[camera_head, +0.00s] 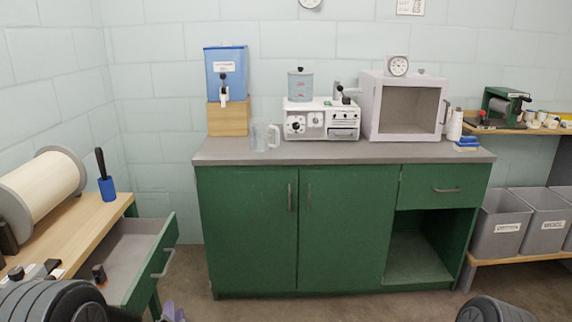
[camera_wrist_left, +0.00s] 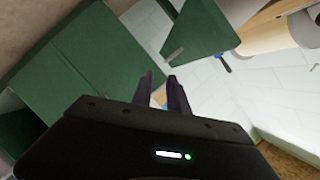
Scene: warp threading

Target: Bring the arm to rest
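My left gripper (camera_head: 172,311) shows at the bottom edge of the head view, just right of the open drawer (camera_head: 135,250) of the wooden desk. In the left wrist view its two dark purple fingers (camera_wrist_left: 162,76) stand a little apart with a narrow gap. I see nothing held between them. A rounded dark part of my left arm shows at the bottom left. A dark part of my right arm shows at the bottom right, but the right gripper is out of view.
The green cabinet (camera_head: 290,230) stands ahead, with a glass mug (camera_head: 262,137), a control box (camera_head: 322,122) and a microwave-like box (camera_head: 408,105) on its top. The desk (camera_head: 95,215) at left carries a large roll (camera_head: 45,190). Grey bins (camera_head: 500,225) stand at right. Floor shows between desk and cabinet.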

